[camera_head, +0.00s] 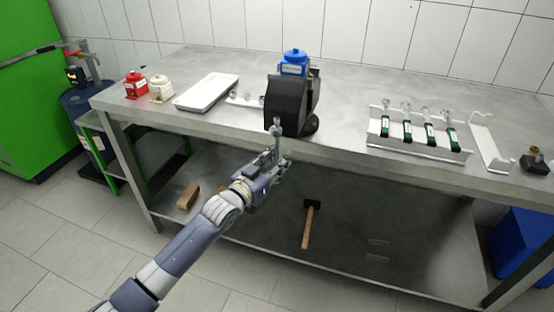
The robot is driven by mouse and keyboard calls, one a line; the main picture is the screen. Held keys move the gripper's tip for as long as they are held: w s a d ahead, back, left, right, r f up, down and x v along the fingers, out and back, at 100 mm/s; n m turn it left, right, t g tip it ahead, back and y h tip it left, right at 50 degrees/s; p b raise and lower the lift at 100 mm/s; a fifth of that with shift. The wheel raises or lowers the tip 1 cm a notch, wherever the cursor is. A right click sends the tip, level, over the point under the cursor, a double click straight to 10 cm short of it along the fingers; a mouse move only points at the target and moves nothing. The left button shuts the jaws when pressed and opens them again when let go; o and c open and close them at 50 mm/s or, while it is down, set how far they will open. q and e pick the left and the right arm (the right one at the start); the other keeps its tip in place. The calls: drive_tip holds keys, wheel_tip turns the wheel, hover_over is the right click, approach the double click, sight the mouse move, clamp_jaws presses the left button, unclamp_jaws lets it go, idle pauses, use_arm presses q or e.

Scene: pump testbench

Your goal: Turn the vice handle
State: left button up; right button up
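A black vice (285,106) is mounted at the front edge of the steel workbench. Its metal handle (276,130) hangs in front of it, below the jaws, and looks close to upright. My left gripper (283,161) reaches in from the lower left and is at the lower end of the handle. Its fingers overlap the handle end in the picture. It is too small to tell whether they touch or close on it. My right gripper is not in view.
The workbench (345,78) bears a red container (135,88), a cream container (161,90), a white tray (207,92), a blue-lidded container (294,61) behind the vice, and a rack (417,148) with several green-labelled items. A hammer (308,225) lies on the lower shelf.

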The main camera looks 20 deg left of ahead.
use_arm(q)
clamp_jaws()
drive_tip(key=shift+a, duration=0.1)
